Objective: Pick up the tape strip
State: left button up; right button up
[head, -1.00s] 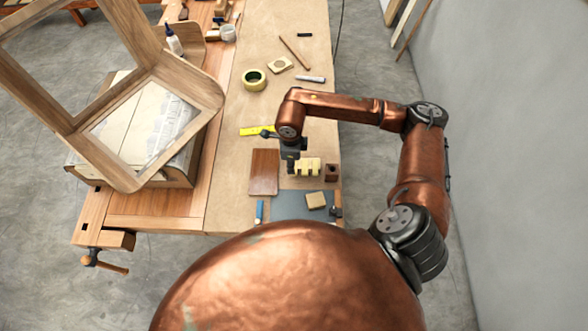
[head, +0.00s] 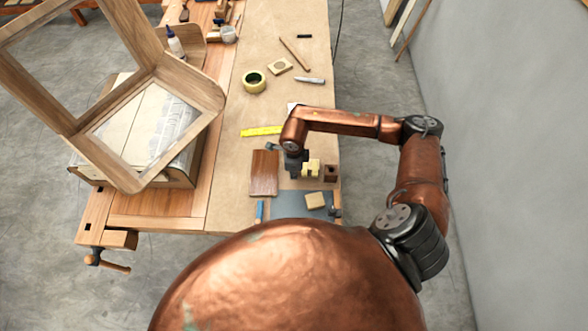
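Several short pale-yellow pieces (head: 312,168), which look like tape strips, sit side by side near the front right of the bench; I cannot make out single strips clearly. My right gripper (head: 294,174) points down at their left end and hides part of them. Its fingers are small and dark, so I cannot tell whether they are open or touching a strip. A yellow-green tape roll (head: 254,81) lies farther back. My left gripper is out of view.
A brown wood panel (head: 264,173) lies left of the gripper, and a small dark wooden block (head: 331,173) right of the strips. A grey mat (head: 288,205) carries a pale block (head: 315,200). A yellow flat strip (head: 261,131) lies behind. A bent wooden frame (head: 146,68) stands left.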

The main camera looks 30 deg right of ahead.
grip_shut()
jog(key=shift+r, duration=0.2)
jog(key=shift+r, duration=0.25)
notch_tip(320, 180, up, 2)
jog(key=shift+r+b, duration=0.1)
jog(key=shift+b, duration=0.2)
jog(key=s+a+r, duration=0.3)
jog(key=s+r, duration=0.3)
jog(key=r, duration=0.1)
jog(key=s+a+r+b, duration=0.1)
jog(key=s+a+r, duration=0.3)
jog(key=s+r, duration=0.2)
jog(key=shift+a+r, duration=0.2)
jog(key=shift+r, duration=0.8)
jog(key=shift+s, duration=0.1)
